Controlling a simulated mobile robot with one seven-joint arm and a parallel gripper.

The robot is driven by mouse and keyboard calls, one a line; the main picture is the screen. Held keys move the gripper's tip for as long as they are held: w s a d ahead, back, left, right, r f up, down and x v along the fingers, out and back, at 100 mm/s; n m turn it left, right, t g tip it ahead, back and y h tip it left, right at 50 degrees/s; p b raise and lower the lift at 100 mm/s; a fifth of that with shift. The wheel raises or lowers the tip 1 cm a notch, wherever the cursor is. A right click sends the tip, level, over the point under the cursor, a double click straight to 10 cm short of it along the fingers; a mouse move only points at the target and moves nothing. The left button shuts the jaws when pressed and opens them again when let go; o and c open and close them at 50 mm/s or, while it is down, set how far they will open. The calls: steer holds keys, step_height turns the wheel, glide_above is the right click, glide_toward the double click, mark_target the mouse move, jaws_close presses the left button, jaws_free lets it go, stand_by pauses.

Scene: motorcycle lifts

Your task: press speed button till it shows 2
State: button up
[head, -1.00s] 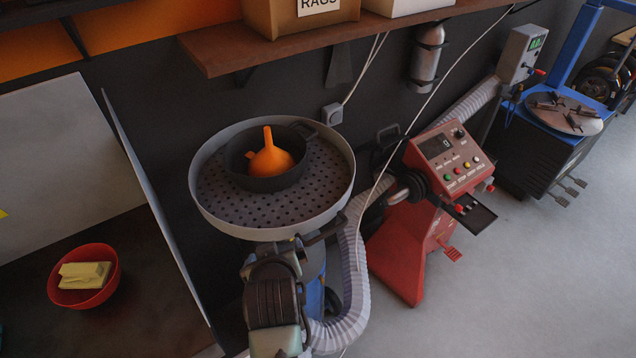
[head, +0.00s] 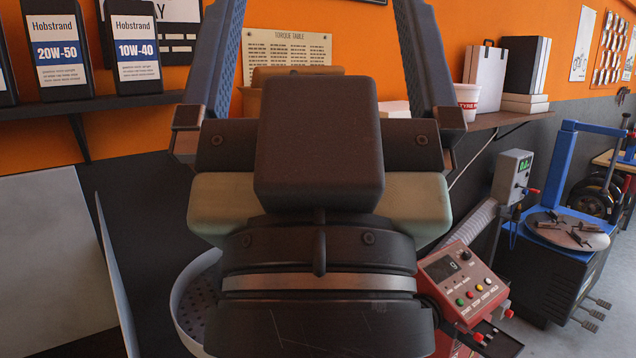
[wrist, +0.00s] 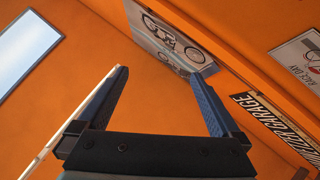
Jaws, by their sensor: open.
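The red machine (head: 462,290) stands at the lower right in the head view. Its slanted panel has a dark display (head: 442,267) with one digit, too small to read surely. Below it is a row of green, red, yellow and white buttons (head: 474,291), with small labels too blurred to read; which one is speed I cannot tell. A black knob (head: 466,255) sits at the panel's upper right. My gripper (head: 320,25) is open and empty, pointing up in front of the wall, left of and higher than the panel. The wrist view shows its two blue fingers (wrist: 160,75) apart, with no machine in view.
My arm hides much of the middle, including most of the grey round tub (head: 190,305). A shelf (head: 510,118) with a paper cup (head: 467,100) and binders is above the machine. A blue-posted machine (head: 560,240) stands farther right. A thin upright panel (head: 118,270) is at left.

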steer(key=shift+w, duration=0.1)
jaws_close()
stand_by(0.3)
stand_by(1.3)
